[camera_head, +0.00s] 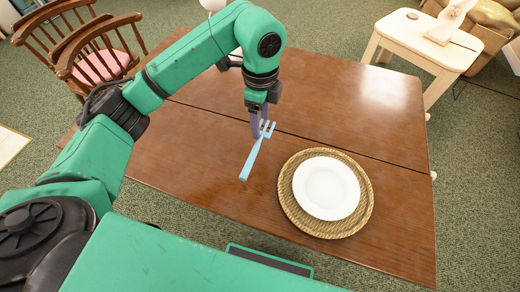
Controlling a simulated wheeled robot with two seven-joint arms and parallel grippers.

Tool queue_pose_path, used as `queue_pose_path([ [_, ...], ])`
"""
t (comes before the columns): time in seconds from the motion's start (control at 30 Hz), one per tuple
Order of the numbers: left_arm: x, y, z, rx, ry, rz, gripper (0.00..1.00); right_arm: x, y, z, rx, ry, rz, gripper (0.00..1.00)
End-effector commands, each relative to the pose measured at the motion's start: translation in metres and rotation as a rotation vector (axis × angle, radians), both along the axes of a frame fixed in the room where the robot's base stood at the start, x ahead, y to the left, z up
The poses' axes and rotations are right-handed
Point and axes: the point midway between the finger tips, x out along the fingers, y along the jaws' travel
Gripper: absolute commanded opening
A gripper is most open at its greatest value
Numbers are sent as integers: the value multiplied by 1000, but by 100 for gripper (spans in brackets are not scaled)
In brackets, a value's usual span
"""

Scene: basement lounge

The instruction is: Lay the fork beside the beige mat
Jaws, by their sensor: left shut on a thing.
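A light blue fork (254,156) is held in my left gripper (261,122), which is shut on it near the tined end. The fork's handle points down and to the left in the picture. The fork is left of the round beige woven mat (289,205), apart from it. I cannot tell whether its handle touches the table. A white plate (326,189) sits on the mat. My right gripper is not in view.
The brown wooden table (180,160) has bare surface left of the mat and behind it. A wooden chair (95,55) with a pink seat stands at the back left. A pale wooden side table (425,45) stands at the back right.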

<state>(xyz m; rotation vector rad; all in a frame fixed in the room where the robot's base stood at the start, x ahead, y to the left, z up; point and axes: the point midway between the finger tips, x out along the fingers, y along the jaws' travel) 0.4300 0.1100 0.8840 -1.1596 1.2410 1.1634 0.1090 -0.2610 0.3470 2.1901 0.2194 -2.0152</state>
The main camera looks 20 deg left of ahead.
Motion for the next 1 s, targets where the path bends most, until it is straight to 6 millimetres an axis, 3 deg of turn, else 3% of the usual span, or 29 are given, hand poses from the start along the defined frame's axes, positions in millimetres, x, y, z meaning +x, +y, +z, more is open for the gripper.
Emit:
queue_pose_path([
  [0.13,-1,0,-45,1,5,1,13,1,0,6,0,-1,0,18],
  [0.43,0,0,-100,0,1,1,13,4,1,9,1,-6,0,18],
  [0.53,0,0,-112,0,0,-1,13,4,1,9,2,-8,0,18],
  [0.8,0,0,-114,0,-2,-1,13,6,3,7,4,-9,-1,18],
  [0.83,0,0,-115,0,-2,-1,70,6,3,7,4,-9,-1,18],
  [0.9,0,0,-114,0,-2,-1,96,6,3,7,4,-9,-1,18],
  [1.0,0,0,-114,0,-2,-1,96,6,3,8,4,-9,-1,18],
])
